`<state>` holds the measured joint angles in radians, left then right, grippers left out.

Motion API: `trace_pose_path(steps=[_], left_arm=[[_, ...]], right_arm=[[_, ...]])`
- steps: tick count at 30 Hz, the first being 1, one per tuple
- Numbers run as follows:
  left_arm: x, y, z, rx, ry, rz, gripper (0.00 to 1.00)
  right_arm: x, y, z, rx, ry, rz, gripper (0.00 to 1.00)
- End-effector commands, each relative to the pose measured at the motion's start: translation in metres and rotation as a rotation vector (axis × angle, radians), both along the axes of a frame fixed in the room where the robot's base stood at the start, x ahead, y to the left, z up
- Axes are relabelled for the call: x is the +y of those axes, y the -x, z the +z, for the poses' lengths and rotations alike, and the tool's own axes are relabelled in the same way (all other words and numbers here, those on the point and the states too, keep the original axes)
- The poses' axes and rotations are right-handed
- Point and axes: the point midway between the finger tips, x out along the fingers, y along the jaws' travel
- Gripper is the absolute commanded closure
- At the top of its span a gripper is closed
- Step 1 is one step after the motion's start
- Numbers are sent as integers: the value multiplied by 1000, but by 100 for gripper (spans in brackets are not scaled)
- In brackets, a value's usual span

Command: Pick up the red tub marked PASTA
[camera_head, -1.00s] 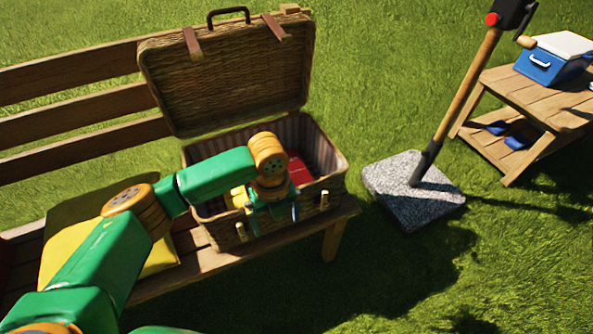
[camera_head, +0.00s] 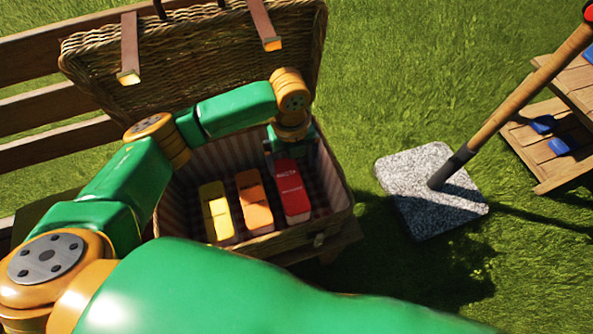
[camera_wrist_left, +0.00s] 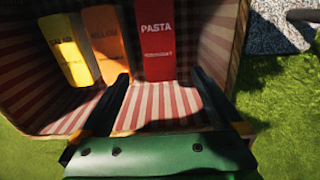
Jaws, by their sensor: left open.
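The red tub (camera_head: 290,192) marked PASTA is in the open wicker basket (camera_head: 336,224), rightmost in a row of tubs. In the left wrist view the red tub (camera_wrist_left: 157,45) shows its label clearly, ahead of the fingertips. My left gripper (camera_head: 291,152) is at the tub's far end in the head view. It is open, with one finger toward each side of the tub in the left wrist view (camera_wrist_left: 160,78). I cannot tell whether the fingers touch it. My right gripper is not in view.
A yellow tub (camera_head: 216,212) and an orange tub (camera_head: 255,203) stand left of the red one. The basket's raised lid (camera_head: 190,62) is behind my left arm. A stone base (camera_head: 425,180) with a pole stands on the grass to the right.

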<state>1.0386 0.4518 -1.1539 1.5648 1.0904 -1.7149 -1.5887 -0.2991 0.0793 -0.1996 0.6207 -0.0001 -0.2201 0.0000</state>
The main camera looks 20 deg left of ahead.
Motion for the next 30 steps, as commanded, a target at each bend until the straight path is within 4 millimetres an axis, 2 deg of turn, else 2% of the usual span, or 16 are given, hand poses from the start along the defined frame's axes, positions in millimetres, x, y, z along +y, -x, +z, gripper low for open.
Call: trace_pose_path(steps=[1, 11, 16, 18, 23, 28, 30], left_arm=[[0, 0, -11, 1, -1, 0, 0], [0, 0, -62, 0, 0, 0, 0], [0, 0, -94, 0, 0, 0, 0], [0, 0, -102, 0, 0, 0, 0], [1, 0, -115, 2, -1, 2, 0], [7, -6, -146, 2, -2, 3, 0], [10, -9, -160, 2, -2, 2, 0]], right_arm=[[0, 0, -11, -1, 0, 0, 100], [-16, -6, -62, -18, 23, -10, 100], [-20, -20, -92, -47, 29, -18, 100], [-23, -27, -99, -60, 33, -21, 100], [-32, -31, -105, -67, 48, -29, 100], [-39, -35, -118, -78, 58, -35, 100], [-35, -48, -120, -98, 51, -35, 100]])
